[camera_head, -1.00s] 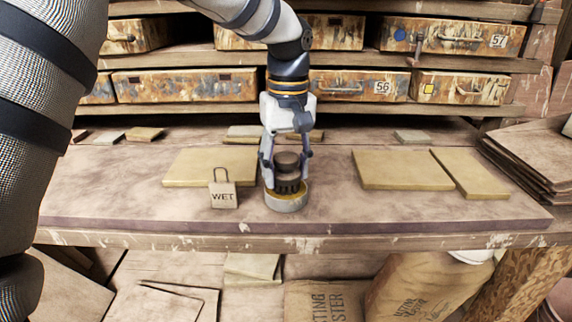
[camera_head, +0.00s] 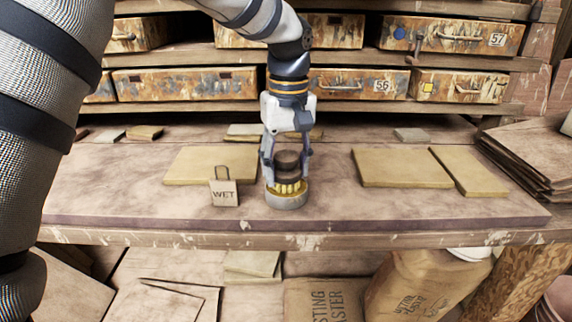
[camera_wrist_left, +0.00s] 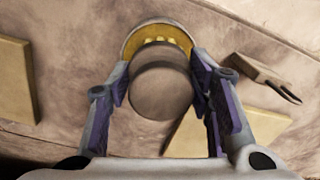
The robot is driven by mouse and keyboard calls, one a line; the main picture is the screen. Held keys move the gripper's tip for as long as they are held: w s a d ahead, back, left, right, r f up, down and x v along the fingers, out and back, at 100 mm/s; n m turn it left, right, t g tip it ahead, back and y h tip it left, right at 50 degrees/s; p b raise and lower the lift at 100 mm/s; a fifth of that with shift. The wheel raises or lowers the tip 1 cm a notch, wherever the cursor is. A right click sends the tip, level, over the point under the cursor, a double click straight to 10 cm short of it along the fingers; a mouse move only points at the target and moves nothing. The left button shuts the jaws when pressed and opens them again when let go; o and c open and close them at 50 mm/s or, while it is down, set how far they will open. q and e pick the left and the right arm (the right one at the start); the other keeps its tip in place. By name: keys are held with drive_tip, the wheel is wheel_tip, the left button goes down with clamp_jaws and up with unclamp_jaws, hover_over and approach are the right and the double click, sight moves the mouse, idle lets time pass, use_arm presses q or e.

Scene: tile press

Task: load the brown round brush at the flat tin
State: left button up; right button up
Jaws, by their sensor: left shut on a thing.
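The brown round brush (camera_head: 287,160) is upright, with its dark knob between the fingers of my left gripper (camera_head: 286,170), which is shut on it. Its bristles look yellow and meet the flat tin (camera_head: 286,202), a low grey round tin with yellow inside, standing near the table's front. In the left wrist view the brush's knob (camera_wrist_left: 161,88) lies between the fingertips and covers part of the tin (camera_wrist_left: 130,42). The bristle tips are hidden by the tin's rim. My right gripper is not in view.
A small WET sign (camera_head: 224,194) stands close left of the tin. Yellowish flat tiles lie behind it (camera_head: 195,165) and to the right (camera_head: 400,168). Drawers (camera_head: 360,84) line the back. Stacked sheets (camera_head: 525,165) are at the far right. The table front near the tin is clear.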

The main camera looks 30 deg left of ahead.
sight(286, 155)
use_arm(q)
drive_tip(key=shift+f, duration=0.15)
idle(0.3)
drive_tip(key=shift+r, duration=3.6)
